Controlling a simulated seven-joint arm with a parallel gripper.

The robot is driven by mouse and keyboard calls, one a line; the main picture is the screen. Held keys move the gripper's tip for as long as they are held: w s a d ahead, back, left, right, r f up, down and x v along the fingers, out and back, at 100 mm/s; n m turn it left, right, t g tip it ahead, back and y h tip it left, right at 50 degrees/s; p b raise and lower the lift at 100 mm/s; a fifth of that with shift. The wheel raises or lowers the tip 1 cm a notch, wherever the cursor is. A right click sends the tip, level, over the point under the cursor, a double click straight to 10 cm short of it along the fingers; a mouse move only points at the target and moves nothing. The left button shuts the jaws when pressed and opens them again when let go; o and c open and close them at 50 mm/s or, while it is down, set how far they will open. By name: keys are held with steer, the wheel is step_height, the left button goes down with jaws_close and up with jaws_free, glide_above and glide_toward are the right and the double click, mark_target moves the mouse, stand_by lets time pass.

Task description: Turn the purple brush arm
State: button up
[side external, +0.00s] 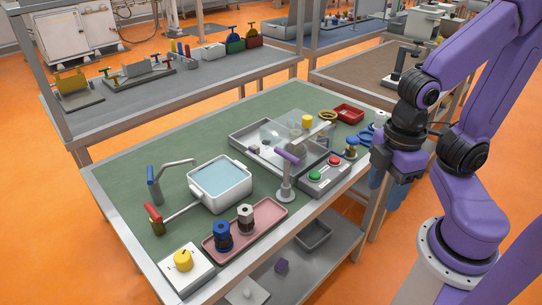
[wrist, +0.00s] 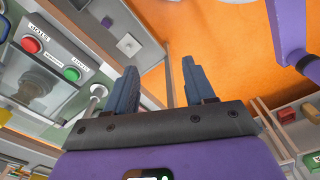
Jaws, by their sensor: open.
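The purple brush arm (side external: 287,156) is a short purple bar on top of a grey post (side external: 286,187) near the front edge of the green table, in the side view. A pale bar behind it reaches over a clear-covered grey tray. I cannot make out the purple bar in the wrist view. My gripper (side external: 384,192) hangs at the table's right edge in the side view, well to the right of the brush arm and apart from it. In the wrist view my gripper (wrist: 158,68) shows two blue-grey fingers spread apart with nothing between them.
A grey box with red and green buttons (side external: 324,175) stands between brush arm and gripper; it also shows in the wrist view (wrist: 52,50). A blue-topped knob (side external: 351,148) and red tray (side external: 348,113) are near the gripper. A water basin (side external: 220,186) and pink tray (side external: 262,219) lie left.

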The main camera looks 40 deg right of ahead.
steer(key=shift+c, duration=1.2)
step_height(320, 180, up, 15)
steer(key=m+h, duration=0.3)
steer(key=m, duration=1)
glide_above(286, 153)
steer(key=a, duration=0.4)
steer(key=x, duration=1.6)
steer(key=shift+f, duration=0.35)
jaws_close()
